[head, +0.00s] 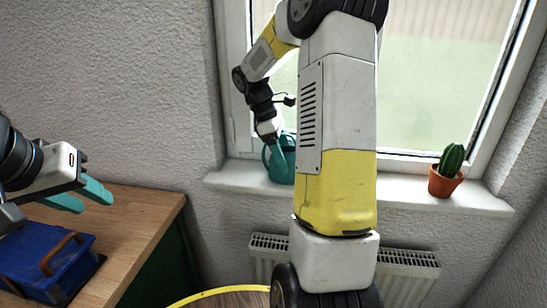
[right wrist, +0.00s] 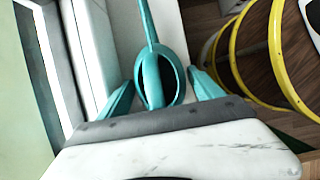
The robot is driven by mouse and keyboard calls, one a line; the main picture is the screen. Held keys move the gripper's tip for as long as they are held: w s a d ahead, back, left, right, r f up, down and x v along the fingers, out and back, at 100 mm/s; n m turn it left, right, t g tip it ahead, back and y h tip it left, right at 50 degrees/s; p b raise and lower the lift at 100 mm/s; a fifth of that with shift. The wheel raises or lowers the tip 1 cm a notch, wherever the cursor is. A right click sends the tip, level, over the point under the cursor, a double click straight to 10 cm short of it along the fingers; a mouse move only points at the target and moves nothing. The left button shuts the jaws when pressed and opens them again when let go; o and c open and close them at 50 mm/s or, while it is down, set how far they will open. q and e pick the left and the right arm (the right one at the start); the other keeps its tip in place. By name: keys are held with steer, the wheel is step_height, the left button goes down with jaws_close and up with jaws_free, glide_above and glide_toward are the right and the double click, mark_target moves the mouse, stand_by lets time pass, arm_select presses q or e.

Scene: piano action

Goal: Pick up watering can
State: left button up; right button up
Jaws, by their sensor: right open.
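The teal watering can (head: 272,168) stands on the white windowsill (head: 232,178) in the head view, partly hidden behind my right arm. In the right wrist view the can (right wrist: 151,50) is close, with its dark opening facing the camera. My right gripper (right wrist: 161,80) is open, with one teal finger on each side of the can; I cannot tell whether they touch it. In the head view the right fingers are hard to tell from the can. My left gripper (head: 86,197) is open and empty above the wooden counter at the left.
A blue box (head: 40,268) with a brown handle sits on the wooden counter (head: 135,220). A potted cactus (head: 446,180) stands at the right of the sill. A radiator (head: 408,262) is below the sill. A round yellow-rimmed piece (head: 215,293) is at the bottom.

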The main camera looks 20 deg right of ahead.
steer(key=shift+f, duration=0.1)
steer(key=c, duration=1.1)
